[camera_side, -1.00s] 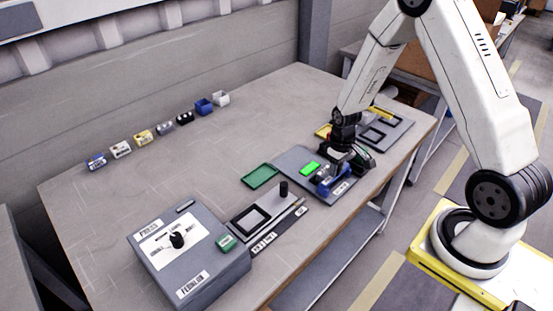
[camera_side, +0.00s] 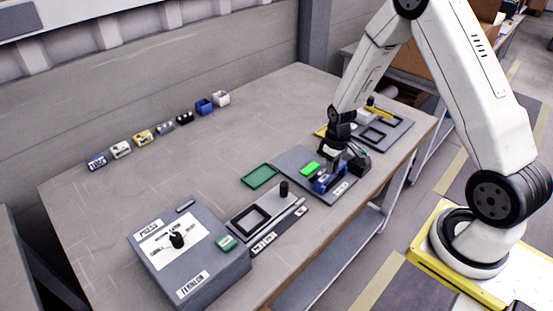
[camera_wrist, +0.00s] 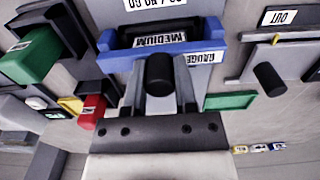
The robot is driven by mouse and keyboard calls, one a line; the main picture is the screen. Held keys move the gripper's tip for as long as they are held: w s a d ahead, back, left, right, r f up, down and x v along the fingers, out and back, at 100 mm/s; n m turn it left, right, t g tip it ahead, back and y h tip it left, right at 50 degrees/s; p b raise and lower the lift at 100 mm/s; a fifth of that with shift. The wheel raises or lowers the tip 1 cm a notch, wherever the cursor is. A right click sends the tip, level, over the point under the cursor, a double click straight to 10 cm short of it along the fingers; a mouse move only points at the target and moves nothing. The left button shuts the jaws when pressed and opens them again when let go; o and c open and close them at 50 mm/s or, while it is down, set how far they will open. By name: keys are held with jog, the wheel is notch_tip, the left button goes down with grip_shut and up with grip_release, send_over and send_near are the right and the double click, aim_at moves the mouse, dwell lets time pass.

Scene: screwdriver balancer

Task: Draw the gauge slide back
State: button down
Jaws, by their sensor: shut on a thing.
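My gripper (camera_wrist: 168,88) is shut on the upright black knob (camera_wrist: 160,70) of the gauge slide, with a finger on each side of it in the wrist view. The blue gauge body (camera_wrist: 200,52) lies just beyond the knob, with a dark recess and a "MEDIUM" label (camera_wrist: 160,39) in it. A "GAUGE" label shows at its right. In the side view the blue gauge (camera_side: 323,184) sits on a grey plate (camera_side: 343,196) beside a lit green display (camera_side: 310,168). My gripper (camera_side: 330,165) is low over it and partly hides it.
A green block (camera_wrist: 30,57) and a red piece (camera_wrist: 91,110) are close left of my gripper in the wrist view. A second black knob (camera_wrist: 268,79) stands at right. A grey press box (camera_side: 190,255) is at the table's front left. The table's middle is clear.

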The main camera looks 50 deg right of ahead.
jog(key=shift+w+f, duration=0.15)
jog(key=shift+w, duration=3.4)
jog(key=shift+w+f, duration=0.15)
jog(key=shift+w, duration=3.35)
jog(key=shift+c, duration=1.6)
grip_release()
jog(key=shift+a, duration=0.2)
jog(key=shift+r, duration=0.15)
jog(key=shift+w+r, duration=0.1)
jog(key=shift+r, duration=0.75)
jog(key=shift+w+d+r, duration=0.1)
jog(key=shift+r, duration=1.25)
jog(key=shift+d+r, duration=0.1)
jog(key=shift+r, duration=1.25)
